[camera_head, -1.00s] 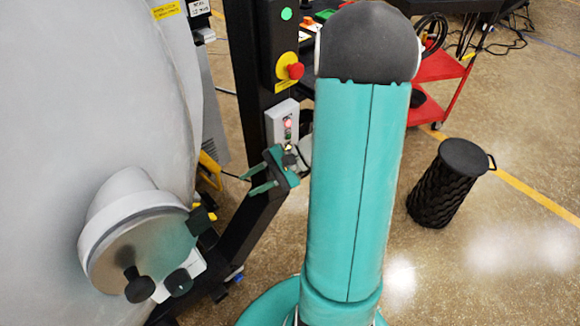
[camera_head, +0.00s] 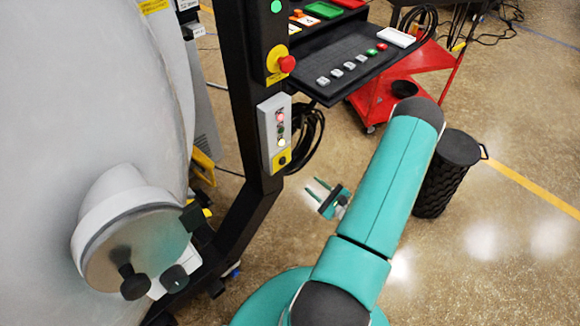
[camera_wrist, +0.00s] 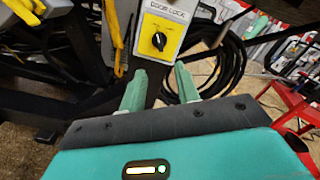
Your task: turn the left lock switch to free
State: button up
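The lock switch is a black rotary knob on a yellow plate (camera_wrist: 158,41), under the words "DOOR LOCK". It also shows low on the grey control box (camera_head: 281,160) in the head view. The direction the knob points is too small to tell with certainty. My gripper (camera_head: 315,187) is open and empty, to the right of the box and lower in the head view. In the wrist view, my gripper's two green fingers (camera_wrist: 160,75) stand apart, with the switch beyond and above them. Nothing touches the switch.
The box sits on a black post (camera_head: 241,100), with a red emergency button (camera_head: 286,64) above. A keypad shelf (camera_head: 345,65) juts out to the right. Black cables (camera_wrist: 215,65) hang beside the box. The round furnace port (camera_head: 130,250) is at left. A black bin (camera_head: 447,175) stands at right.

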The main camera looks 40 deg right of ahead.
aim_at(287, 164)
jog(key=w, duration=1.2)
jog(key=shift+w+a, duration=0.2)
grip_shut()
